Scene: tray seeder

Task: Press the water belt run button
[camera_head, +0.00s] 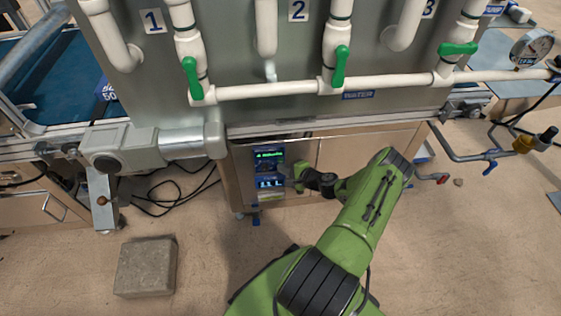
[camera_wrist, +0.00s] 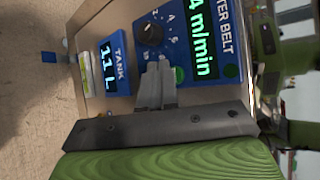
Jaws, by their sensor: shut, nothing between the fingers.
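The blue water belt panel (camera_wrist: 205,20) shows sideways in the wrist view, with a lit green readout (camera_wrist: 201,45) ending in "4 m/min". A darker green round spot (camera_wrist: 231,71) sits at the panel's right edge. A black knob (camera_wrist: 149,32) with a numbered dial is beyond the fingertips. My gripper is shut and empty, its tips over the panel beside the bright button; I cannot tell whether they touch. In the head view the panel (camera_head: 269,160) is small, just left of my gripper (camera_head: 291,178).
The panel is on the cabinet front (camera_head: 350,150) below the grey machine with white pipes and green valve handles (camera_head: 339,66). A concrete block (camera_head: 146,267) lies on the floor at left, near loose black cables (camera_head: 165,190).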

